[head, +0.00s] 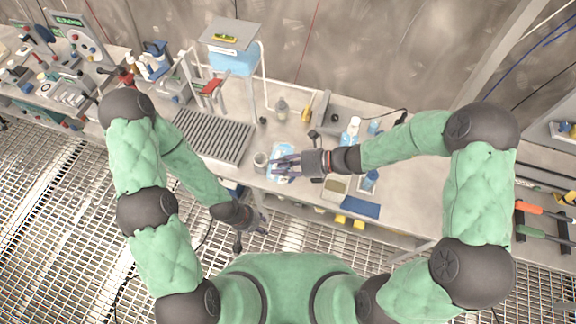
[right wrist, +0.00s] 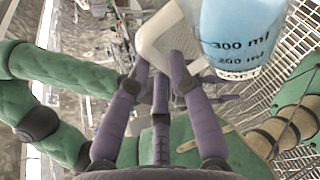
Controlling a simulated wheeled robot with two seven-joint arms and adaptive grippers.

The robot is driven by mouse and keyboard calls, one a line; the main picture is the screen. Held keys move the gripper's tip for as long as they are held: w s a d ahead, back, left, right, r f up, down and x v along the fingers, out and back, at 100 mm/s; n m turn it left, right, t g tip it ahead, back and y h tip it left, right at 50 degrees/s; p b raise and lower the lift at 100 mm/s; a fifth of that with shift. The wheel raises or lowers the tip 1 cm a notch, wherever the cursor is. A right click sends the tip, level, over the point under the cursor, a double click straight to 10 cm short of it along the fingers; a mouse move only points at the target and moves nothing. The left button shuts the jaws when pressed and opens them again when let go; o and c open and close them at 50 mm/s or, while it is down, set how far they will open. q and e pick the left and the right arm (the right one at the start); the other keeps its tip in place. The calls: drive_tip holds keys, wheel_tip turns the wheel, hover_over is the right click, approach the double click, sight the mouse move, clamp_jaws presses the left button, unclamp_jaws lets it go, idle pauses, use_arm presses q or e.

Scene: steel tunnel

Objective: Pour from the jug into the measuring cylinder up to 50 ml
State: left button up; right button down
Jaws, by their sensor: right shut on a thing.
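The jug (head: 283,149) holds blue liquid and is at the front middle of the bench. In the right wrist view the jug (right wrist: 238,35) shows printed marks, 300 ml among them, and a pale handle (right wrist: 155,42). My right gripper (head: 284,165) is shut on the jug's handle; its purple fingers (right wrist: 160,75) cover part of it. A small greyish upright vessel (head: 260,160) stands just left of the jug; I cannot tell for sure that it is the measuring cylinder. My left gripper (head: 250,236) hangs empty in front of the bench, its fingers apart.
A ribbed drain tray (head: 212,136) lies left of the jug. A stand with a blue tank (head: 233,62) rises behind. Bottles (head: 352,128), a pale tray (head: 335,188) and a blue mat (head: 360,207) are to the right.

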drive_tip(key=shift+w+d+r+m+g+p, duration=0.15)
drive_tip(key=shift+w+r+m+g+p, duration=0.25)
drive_tip(key=shift+p, duration=1.15)
idle(1.0)
drive_tip(key=shift+w, duration=0.1)
idle(0.4)
drive_tip(key=shift+s+f+n+t+b, duration=0.5)
drive_tip(key=shift+f+b, duration=0.05)
drive_tip(key=shift+b, duration=0.35)
drive_tip(key=shift+s+a+f+n+b, duration=0.1)
drive_tip(key=shift+s+a+n+b, duration=0.2)
drive_tip(key=shift+s+n+b, duration=0.15)
drive_tip(key=shift+w, duration=0.1)
drive_tip(key=shift+s+f+n+t+h+b, duration=0.2)
drive_tip(key=shift+s+n+t+h+b, duration=0.15)
drive_tip(key=shift+t+b, duration=0.45)
drive_tip(key=shift+a+r, duration=0.1)
